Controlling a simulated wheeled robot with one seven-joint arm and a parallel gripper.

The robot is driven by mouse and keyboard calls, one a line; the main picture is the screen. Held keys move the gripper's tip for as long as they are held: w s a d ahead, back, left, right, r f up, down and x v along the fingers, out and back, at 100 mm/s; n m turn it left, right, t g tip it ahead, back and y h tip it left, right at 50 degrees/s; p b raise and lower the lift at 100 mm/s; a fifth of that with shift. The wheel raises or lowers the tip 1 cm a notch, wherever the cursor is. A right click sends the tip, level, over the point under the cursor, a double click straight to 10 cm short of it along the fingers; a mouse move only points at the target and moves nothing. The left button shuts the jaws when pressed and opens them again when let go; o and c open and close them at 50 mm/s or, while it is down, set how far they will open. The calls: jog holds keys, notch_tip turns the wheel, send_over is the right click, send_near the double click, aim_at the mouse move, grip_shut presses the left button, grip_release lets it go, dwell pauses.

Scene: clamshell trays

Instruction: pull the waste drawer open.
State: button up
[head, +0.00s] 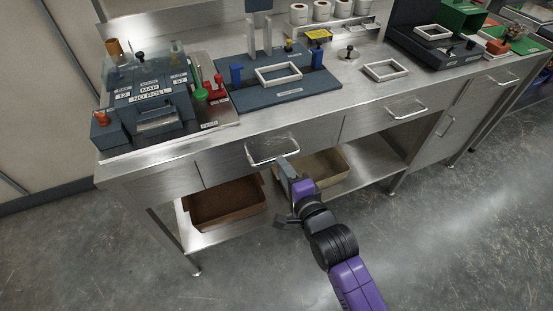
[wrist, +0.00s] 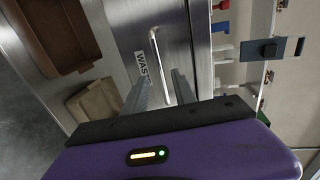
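The waste drawer (head: 228,163) is the left steel drawer under the worktop, and its front looks flush with the bench. Its bar handle (head: 272,150) also shows in the wrist view (wrist: 158,62), beside a partly hidden label (wrist: 141,66) reading "WAST". My gripper (head: 285,162) is at the lower right part of the handle. In the wrist view its two fingers (wrist: 162,82) are apart, and the near end of the bar runs between them. I cannot tell whether either finger touches the bar.
A brown bin (head: 226,203) and a beige bin (head: 318,169) stand on the shelf below. Another drawer with a handle (head: 406,110) is to the right. The worktop above holds a labelled dark machine (head: 150,97) and a blue fixture (head: 285,88). The floor in front is clear.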

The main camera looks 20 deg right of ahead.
jog(key=shift+x, duration=2.8)
jog(key=shift+c, duration=0.2)
grip_shut()
